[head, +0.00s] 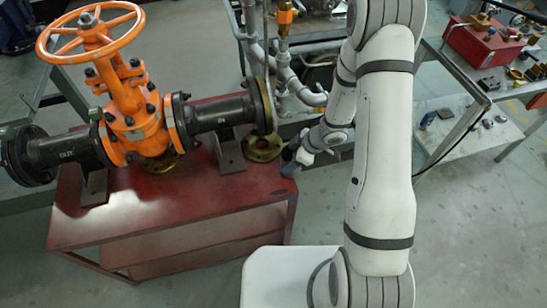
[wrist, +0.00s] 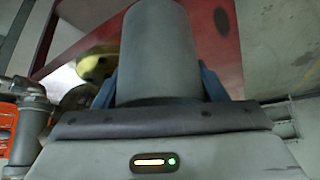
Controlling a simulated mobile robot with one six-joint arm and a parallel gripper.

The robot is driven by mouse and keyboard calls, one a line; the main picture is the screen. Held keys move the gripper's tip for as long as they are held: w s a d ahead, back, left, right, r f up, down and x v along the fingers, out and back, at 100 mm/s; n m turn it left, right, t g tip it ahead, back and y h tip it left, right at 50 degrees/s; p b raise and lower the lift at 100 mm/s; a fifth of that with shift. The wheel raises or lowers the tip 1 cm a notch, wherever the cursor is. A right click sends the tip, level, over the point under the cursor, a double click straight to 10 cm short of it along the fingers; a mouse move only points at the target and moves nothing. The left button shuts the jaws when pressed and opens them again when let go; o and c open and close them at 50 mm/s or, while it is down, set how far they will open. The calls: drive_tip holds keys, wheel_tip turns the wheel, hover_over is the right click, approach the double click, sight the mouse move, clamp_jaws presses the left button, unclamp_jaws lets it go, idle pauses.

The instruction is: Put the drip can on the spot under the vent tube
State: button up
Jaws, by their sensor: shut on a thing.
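My gripper (head: 291,160) is at the right end of the red bench, low beside a brass flange (head: 263,148). In the wrist view its blue fingers are shut on a plain grey cylinder (wrist: 160,50), which looks like the drip can. In the head view my gripper and wrist largely hide the can. A dark round patch (wrist: 221,20) shows on the red surface beyond the can, to its right; I cannot tell if it is the spot. I cannot make out the vent tube for certain. Whether the can touches the bench cannot be told.
The orange gate valve (head: 135,115) with its handwheel (head: 90,33) and black flanged pipes stands on the red bench (head: 200,205). Grey pipework (head: 283,70) rises behind my gripper. The bench's front top is clear. A side table (head: 455,135) with small parts is at right.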

drive_tip(key=shift+w+a, duration=0.15)
drive_tip(key=shift+a, duration=1.05)
drive_tip(key=a, duration=0.4)
drive_tip(key=shift+w, duration=0.35)
drive_tip(key=shift+d+f, duration=0.25)
drive_tip(key=shift+f, duration=0.45)
drive_tip(key=shift+c, duration=0.5)
drive_tip(key=shift+s+d, duration=0.1)
drive_tip(key=c, duration=0.3)
drive_tip(key=o, duration=1.4)
drive_tip(key=p+v, duration=0.2)
drive_tip(key=v, duration=1)
drive_tip(key=shift+p, duration=0.3)
drive_tip(key=shift+s+f, duration=0.1)
